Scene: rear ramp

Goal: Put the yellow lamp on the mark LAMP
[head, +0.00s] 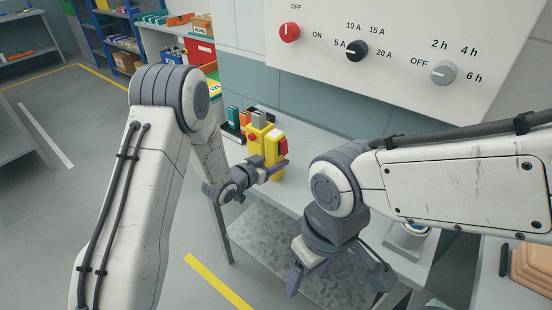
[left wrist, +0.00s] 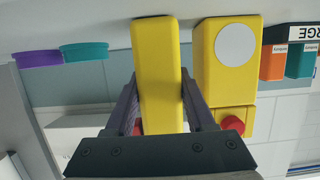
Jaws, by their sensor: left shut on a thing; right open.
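Two yellow things stand close together at the back of the table in the head view. My left gripper (head: 268,170) is shut on the right one, a narrow yellow block (head: 272,152) with red on its side. In the left wrist view this block (left wrist: 159,75) is between the fingers, and red shows beside them. Beside it is a second yellow body (left wrist: 228,75) with a white disc and a red knob; it also shows in the head view (head: 256,141). I cannot tell whether the held block is lifted. My right gripper (head: 338,276) is open and empty. No LAMP mark is readable.
Teal, orange and dark items stand behind the yellow things, near a partly readable label (left wrist: 291,33). A wall panel (head: 400,60) with knobs hangs above the table (head: 310,140). A brown block (head: 532,268) is far right.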

